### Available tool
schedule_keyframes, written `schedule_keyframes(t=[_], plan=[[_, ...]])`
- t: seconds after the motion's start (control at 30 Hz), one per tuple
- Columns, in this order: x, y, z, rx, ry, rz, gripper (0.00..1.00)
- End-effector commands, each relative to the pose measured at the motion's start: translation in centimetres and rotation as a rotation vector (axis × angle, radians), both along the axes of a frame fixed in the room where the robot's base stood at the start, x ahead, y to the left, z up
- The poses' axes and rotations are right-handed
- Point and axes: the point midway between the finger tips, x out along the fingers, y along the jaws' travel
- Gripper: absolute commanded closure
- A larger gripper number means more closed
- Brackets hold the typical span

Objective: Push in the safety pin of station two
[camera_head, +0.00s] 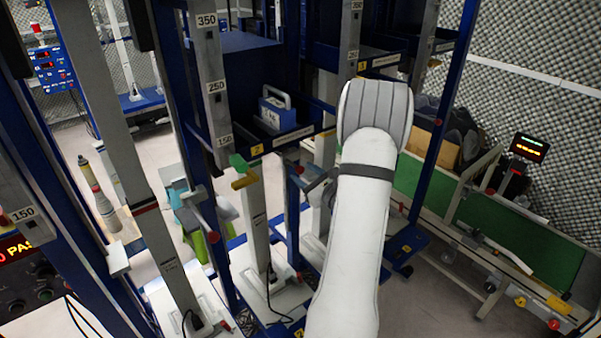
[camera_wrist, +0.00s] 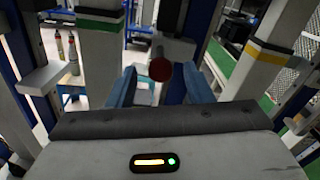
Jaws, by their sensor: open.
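A safety pin with a round red knob (camera_wrist: 160,69) shows in the wrist view, on a dark shaft in front of a grey post. I cannot read a station number beside it. My gripper (camera_wrist: 160,84) is open, with one blue finger on each side of the knob in the picture. The knob looks just beyond the fingertips, and no contact shows. In the head view my white arm reaches up the middle and hides most of my gripper. A red knob (camera_head: 300,170) shows left of my arm there; I cannot tell whether it is the same pin.
Grey posts with scale numbers (camera_head: 215,86) and blue frames stand close on the left. A blue shelf holds a blue case (camera_head: 277,109). A green conveyor (camera_head: 520,232) runs along the right. Bottles (camera_wrist: 73,52) stand at the left in the wrist view.

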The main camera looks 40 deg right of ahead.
Motion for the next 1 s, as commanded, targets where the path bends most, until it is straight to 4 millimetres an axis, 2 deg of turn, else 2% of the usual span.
schedule_keyframes(t=[0.1,0.3,1.0], plan=[[-2.2,-0.1,-0.2,0.0,0.0,-0.004,0.54],[-4.3,-0.1,-0.1,-0.001,-0.001,-0.002,0.54],[-4.6,-0.1,0.0,0.0,0.0,-0.001,0.54]])
